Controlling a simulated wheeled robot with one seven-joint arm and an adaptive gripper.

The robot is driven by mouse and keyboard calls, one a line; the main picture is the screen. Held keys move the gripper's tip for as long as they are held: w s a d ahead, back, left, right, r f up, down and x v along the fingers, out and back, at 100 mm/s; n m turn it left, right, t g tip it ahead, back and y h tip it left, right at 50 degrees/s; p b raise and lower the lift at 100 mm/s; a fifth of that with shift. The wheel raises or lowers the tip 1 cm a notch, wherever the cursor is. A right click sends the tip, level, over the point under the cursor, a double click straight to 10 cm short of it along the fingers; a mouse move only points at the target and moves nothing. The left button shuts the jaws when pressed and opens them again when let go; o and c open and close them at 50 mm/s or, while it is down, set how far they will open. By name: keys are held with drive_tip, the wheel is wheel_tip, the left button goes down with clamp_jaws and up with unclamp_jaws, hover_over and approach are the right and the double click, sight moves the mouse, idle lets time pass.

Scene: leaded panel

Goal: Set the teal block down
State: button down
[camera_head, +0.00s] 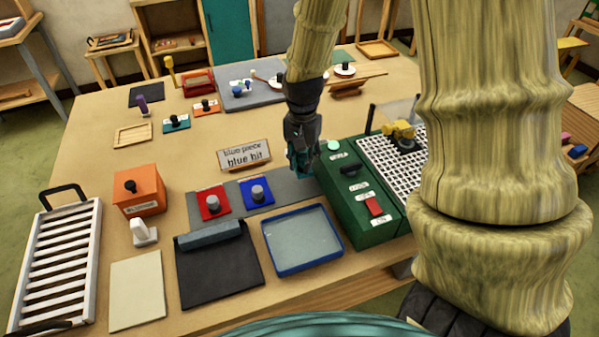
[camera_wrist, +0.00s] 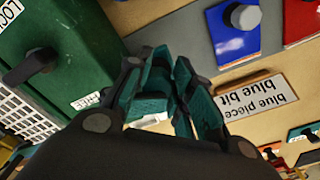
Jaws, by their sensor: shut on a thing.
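My gripper (camera_head: 302,150) is over the table beside the green machine's left edge, pointing down. It is shut on a teal block (camera_wrist: 154,84), which shows between the fingers in the wrist view. The fingers also look teal and hide much of the block, so its outline is hard to tell. In the head view the gripper is above the right end of the grey strip (camera_head: 288,190); whether the block touches anything below cannot be told. Another teal piece with a dark knob (camera_head: 176,123) lies farther back on the table.
The green machine (camera_head: 352,210) stands close on the right. A red block (camera_head: 212,204) and a blue block (camera_head: 257,193) with grey knobs sit on the strip. A "blue piece / blue bit" sign (camera_head: 244,155) stands behind. A blue-rimmed tray (camera_head: 302,240) lies in front.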

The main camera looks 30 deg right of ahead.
sight(302, 170)
drive_tip(key=shift+f+p, duration=0.7)
drive_tip(key=shift+f, duration=2.35)
drive_tip(key=c, duration=0.9)
unclamp_jaws()
drive_tip(key=shift+a+f, duration=0.1)
drive_tip(key=shift+c, duration=0.2)
drive_tip(key=shift+s, duration=0.1)
drive_tip(key=shift+r, duration=0.2)
drive_tip(key=shift+s+r+b, duration=0.1)
drive_tip(key=shift+r+b, duration=1.45)
drive_tip(key=shift+r, duration=4.35)
